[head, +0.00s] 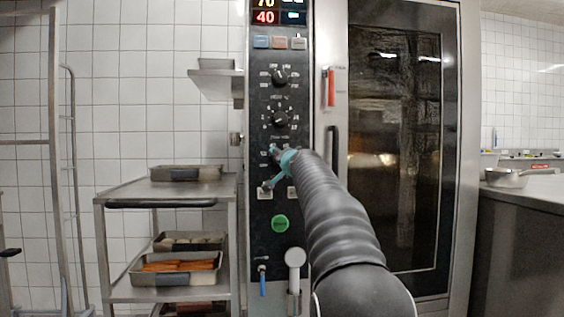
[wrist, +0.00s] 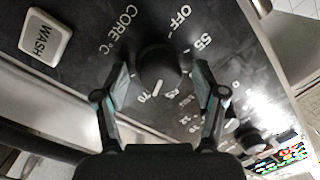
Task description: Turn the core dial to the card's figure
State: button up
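The core dial (wrist: 159,68) is a round black knob on the dark panel, labelled "CORE °C" in the wrist view. Its white pointer line is toward the bottom of the picture, close to the "70" mark. "OFF" and "55" are printed to its upper right. My gripper (wrist: 161,82) has one finger on each side of the dial, with a narrow gap seeming to show at each side. In the head view my gripper (head: 272,167) is at the oven's control panel and covers most of the dial. I cannot make out a card with a figure in either view.
Two other dials (head: 280,77) (head: 280,119) sit above on the panel, under a red display (head: 265,17). A white "WASH" button (wrist: 46,37) is near the core dial. A green button (head: 280,223) and hand shower (head: 295,258) are below. A steel trolley (head: 165,190) stands left.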

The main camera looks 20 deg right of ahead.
jog(key=s+a, duration=0.2)
jog(key=s, duration=1)
jog(key=shift+w, duration=0.1)
dwell(0.4)
